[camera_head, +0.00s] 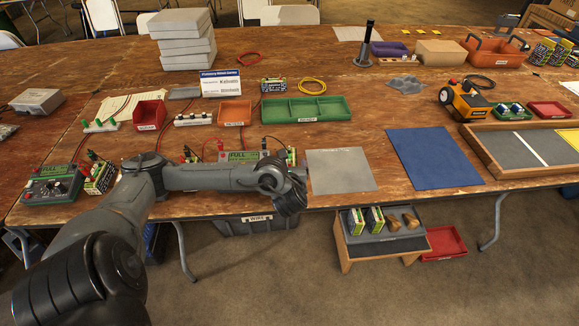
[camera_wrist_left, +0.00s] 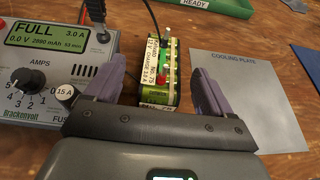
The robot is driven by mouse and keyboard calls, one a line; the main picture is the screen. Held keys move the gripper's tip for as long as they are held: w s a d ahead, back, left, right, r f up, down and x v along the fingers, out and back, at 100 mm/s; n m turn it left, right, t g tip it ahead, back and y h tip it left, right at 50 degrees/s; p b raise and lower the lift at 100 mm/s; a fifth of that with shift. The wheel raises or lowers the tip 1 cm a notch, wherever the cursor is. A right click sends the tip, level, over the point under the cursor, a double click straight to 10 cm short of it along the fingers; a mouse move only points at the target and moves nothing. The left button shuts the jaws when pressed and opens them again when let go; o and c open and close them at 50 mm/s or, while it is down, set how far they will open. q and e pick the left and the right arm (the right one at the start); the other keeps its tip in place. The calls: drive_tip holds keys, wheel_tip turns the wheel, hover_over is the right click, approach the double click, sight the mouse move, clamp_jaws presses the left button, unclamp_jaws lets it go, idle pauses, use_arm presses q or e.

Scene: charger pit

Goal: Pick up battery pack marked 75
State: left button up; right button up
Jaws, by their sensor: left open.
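The battery pack marked 75 (camera_wrist_left: 158,70) is green and cream with printed text and a red and a green terminal on top; leads clip to it. It stands beside the charger (camera_wrist_left: 45,75), whose screen reads FULL. In the head view my left gripper (camera_head: 294,186) is at the table's front edge, in front of the pack (camera_head: 291,155), which is partly hidden. My right gripper is not in view.
A grey cooling plate (camera_head: 341,170) lies just right of the pack, then a blue mat (camera_head: 433,157). A green tray (camera_head: 306,109) marked READY is behind. Another charger (camera_head: 53,185) and pack (camera_head: 99,178) stand at the left. Leads run across the table near the pack.

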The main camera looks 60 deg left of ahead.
sight(290, 164)
use_arm(q)
drive_tip(key=w+a+f+b, duration=0.1)
drive_tip(key=a+f+b, duration=0.1)
drive_tip(key=b, duration=0.1)
drive_tip(key=shift+w+a+f+b, duration=0.2)
drive_tip(key=shift+w+a+b, duration=0.1)
drive_tip(key=shift+w, duration=0.1)
drive_tip(key=shift+w+a+b, duration=0.3)
drive_tip(key=shift+a+b, duration=0.05)
drive_tip(key=shift+a, duration=0.15)
drive_tip(key=shift+c, duration=0.5)
clamp_jaws()
